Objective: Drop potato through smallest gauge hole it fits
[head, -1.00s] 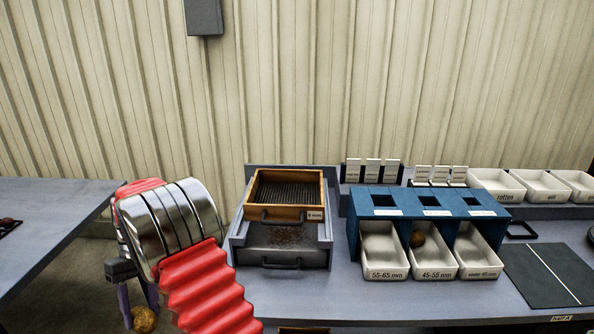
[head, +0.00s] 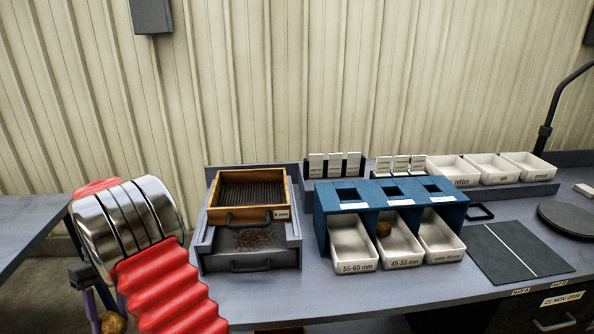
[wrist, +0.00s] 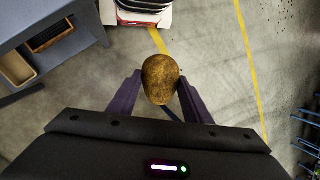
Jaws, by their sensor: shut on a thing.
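My gripper (wrist: 159,92) is shut on a brown potato (wrist: 161,78), held between its two dark purple fingers above the floor. The potato also shows at the lower left edge of the head view (head: 112,322), beside my red and silver arm. The blue gauge stand (head: 392,194) is on the bench to the right, with three square holes in its top. Under them are white trays labelled 55-65 mm (head: 352,256), 45-55 mm (head: 401,253) and a third, smaller size (head: 442,247). Another potato (head: 383,229) lies in the 45-55 mm tray.
A wooden sieve box (head: 250,214) stands on the bench left of the gauge. White card holders (head: 334,164) and several white bins (head: 490,168) are behind. A dark mat (head: 515,252) lies to the right. Another bench (head: 30,228) is at far left.

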